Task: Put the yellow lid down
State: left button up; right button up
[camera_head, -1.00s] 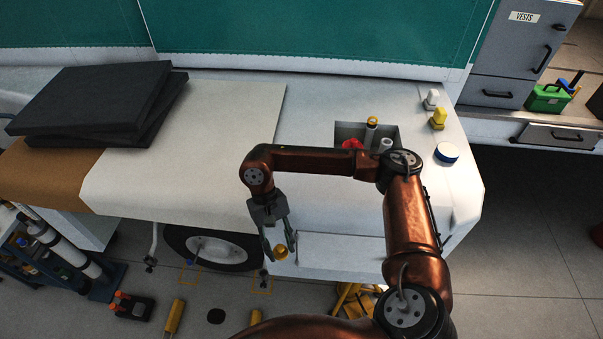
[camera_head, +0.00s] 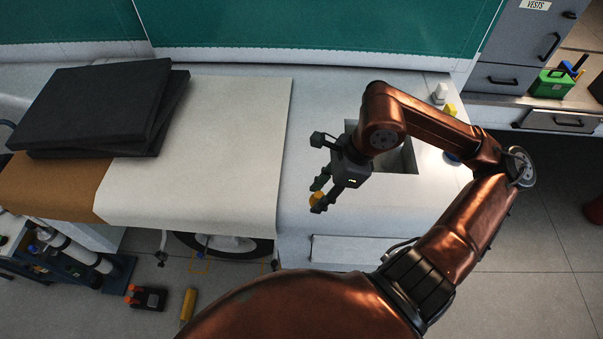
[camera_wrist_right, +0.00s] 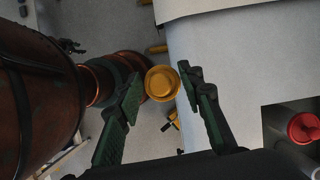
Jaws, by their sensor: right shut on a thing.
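The yellow lid (camera_head: 317,198) is small and round. It is held between the fingertips of my right gripper (camera_head: 318,194), which is shut on it. The gripper is in front of the recess, over or near the front part of the white worktop; its exact height I cannot tell. In the right wrist view the lid (camera_wrist_right: 162,83) sits between the green-padded fingers, with floor seen behind it and the worktop edge just to its right. My left gripper is not in view.
A recess (camera_head: 408,158) in the white worktop (camera_head: 300,190) is partly hidden by my arm. A red-capped container (camera_wrist_right: 304,128) shows in it. White (camera_head: 440,92) and yellow (camera_head: 450,109) items stand behind.

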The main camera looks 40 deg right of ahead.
jog(key=shift+s+r+m, duration=0.3)
jog(key=shift+w+d+f+p, duration=0.1)
jog(key=shift+w+d+p, duration=0.25)
jog(key=shift+w, duration=0.05)
jog(key=w+d+f+p, duration=0.3)
jog(key=w+d, duration=0.1)
jog(key=w, duration=0.3)
send_over(304, 185)
jog(key=s, duration=0.2)
jog(key=f, duration=0.5)
jog(key=shift+w+d+f+p, duration=0.1)
jog(key=shift+w+d+p, duration=0.1)
jog(key=shift+d+p, duration=0.2)
jog(key=shift+w+d+f, duration=0.15)
jog(key=shift+w+f, duration=0.2)
jog(key=shift+f, duration=0.2)
notch_tip(304, 185, down, 2)
jog(key=shift+f+p, duration=0.15)
jog(key=shift+p, duration=0.85)
jog(key=shift+d+f, duration=0.1)
jog(key=shift+f, duration=0.4)
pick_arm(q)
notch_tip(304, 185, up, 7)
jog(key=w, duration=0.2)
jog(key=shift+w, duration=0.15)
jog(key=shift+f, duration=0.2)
pick_arm(e)
jog(key=shift+f, duration=0.1)
